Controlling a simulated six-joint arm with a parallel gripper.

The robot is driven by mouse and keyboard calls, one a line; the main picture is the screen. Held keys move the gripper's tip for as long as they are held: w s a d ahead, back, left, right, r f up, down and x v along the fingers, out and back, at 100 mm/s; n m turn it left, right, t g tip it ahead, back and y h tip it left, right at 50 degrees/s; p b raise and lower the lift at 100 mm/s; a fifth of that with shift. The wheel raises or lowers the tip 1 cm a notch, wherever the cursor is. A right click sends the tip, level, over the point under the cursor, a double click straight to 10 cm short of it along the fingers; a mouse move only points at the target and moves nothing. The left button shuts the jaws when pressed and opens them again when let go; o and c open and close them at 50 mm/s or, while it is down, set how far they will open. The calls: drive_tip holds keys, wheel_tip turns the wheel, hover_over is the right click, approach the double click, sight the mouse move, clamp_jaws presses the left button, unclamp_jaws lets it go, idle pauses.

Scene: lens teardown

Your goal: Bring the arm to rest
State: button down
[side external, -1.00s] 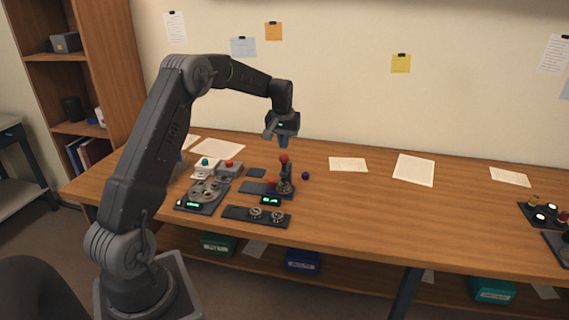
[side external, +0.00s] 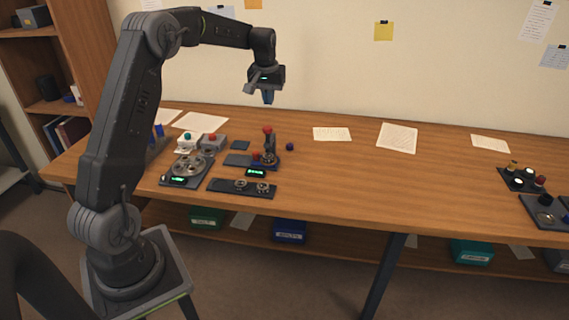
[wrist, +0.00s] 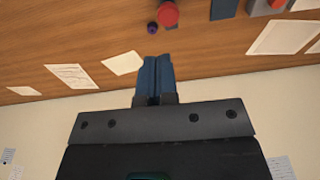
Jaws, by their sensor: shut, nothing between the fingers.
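My gripper (side external: 268,97) hangs above the back part of the wooden bench, its fingers pointing down. In the wrist view its two blue fingers (wrist: 154,75) are together, with nothing between them. Below it in the side view stands a small press-like device with a red knob (side external: 268,131). The gripper is clear of the bench and touches nothing. The red knob also shows in the wrist view (wrist: 167,14), beyond the fingertips.
A dark tray with round metal parts (side external: 187,167) and a dark strip with two rings (side external: 243,187) lie at the left. Dark modules (side external: 523,178) stand far right. The bench's middle right is largely bare.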

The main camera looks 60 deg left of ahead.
drive_tip(key=s+d+r+m+t, duration=0.1)
drive_tip(key=s+d+r, duration=0.2)
drive_tip(key=d, duration=0.3)
drive_tip(key=s+d+r+m, duration=0.2)
drive_tip(key=s+d+r, duration=0.1)
drive_tip(key=d, duration=0.3)
drive_tip(key=s+d+r+m+t, duration=0.1)
drive_tip(key=s+d+r, duration=0.25)
drive_tip(key=d, duration=0.25)
drive_tip(key=s+d+f+m+t, duration=0.1)
drive_tip(key=s+d+m, duration=0.1)
drive_tip(key=s+d, duration=0.4)
drive_tip(key=s+d+f+m+t+h, duration=0.1)
drive_tip(key=s+d, duration=0.5)
drive_tip(key=s, duration=0.6)
drive_tip(key=shift+f+m, duration=0.7)
drive_tip(key=shift+m, duration=0.1)
